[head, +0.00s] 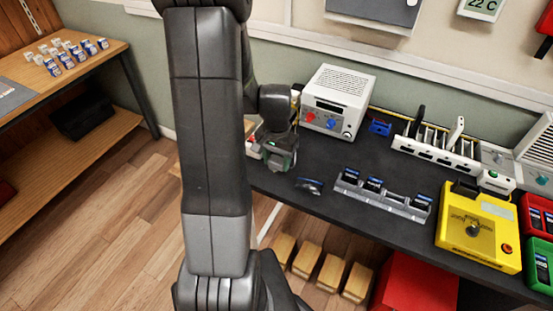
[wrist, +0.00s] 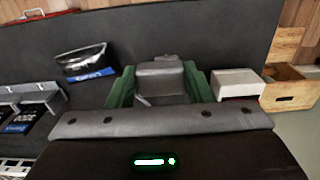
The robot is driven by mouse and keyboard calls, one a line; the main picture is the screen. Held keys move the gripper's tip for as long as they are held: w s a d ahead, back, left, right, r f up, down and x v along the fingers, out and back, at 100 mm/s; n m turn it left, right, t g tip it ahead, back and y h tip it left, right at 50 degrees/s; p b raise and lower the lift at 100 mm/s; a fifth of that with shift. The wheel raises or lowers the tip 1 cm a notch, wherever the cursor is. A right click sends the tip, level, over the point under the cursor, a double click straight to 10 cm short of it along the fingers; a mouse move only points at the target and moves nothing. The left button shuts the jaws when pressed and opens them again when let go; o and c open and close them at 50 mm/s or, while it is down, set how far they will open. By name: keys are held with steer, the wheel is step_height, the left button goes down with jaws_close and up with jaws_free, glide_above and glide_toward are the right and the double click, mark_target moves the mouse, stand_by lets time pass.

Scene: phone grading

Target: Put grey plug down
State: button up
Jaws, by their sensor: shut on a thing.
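My gripper (head: 279,160) is low over the left part of the dark bench (head: 330,165), just in front of the white power unit. In the wrist view its green fingers (wrist: 158,88) are shut on the grey plug (wrist: 160,76), one finger on each side. The plug is a blocky grey piece. In the head view the gripper and arm mostly hide it. I cannot tell whether the plug touches the bench top.
A tilted black and blue device (head: 309,185) lies right of the gripper; it shows in the wrist view (wrist: 82,64). A grey rack (head: 383,194) with phones, a white power unit (head: 340,95) and a yellow box (head: 480,228) stand on the bench. A white block (wrist: 237,83) is close beside the gripper.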

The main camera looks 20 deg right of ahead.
mark_target(277, 161)
steer(key=shift+f+b, duration=0.5)
steer(key=shift+f, duration=0.05)
steer(key=shift+f, duration=0.1)
steer(key=o, duration=1.1)
steer(key=shift+r+p, duration=0.45)
steer(key=shift+r, duration=0.15)
step_height(277, 161, up, 12)
steer(key=shift+r, duration=0.1)
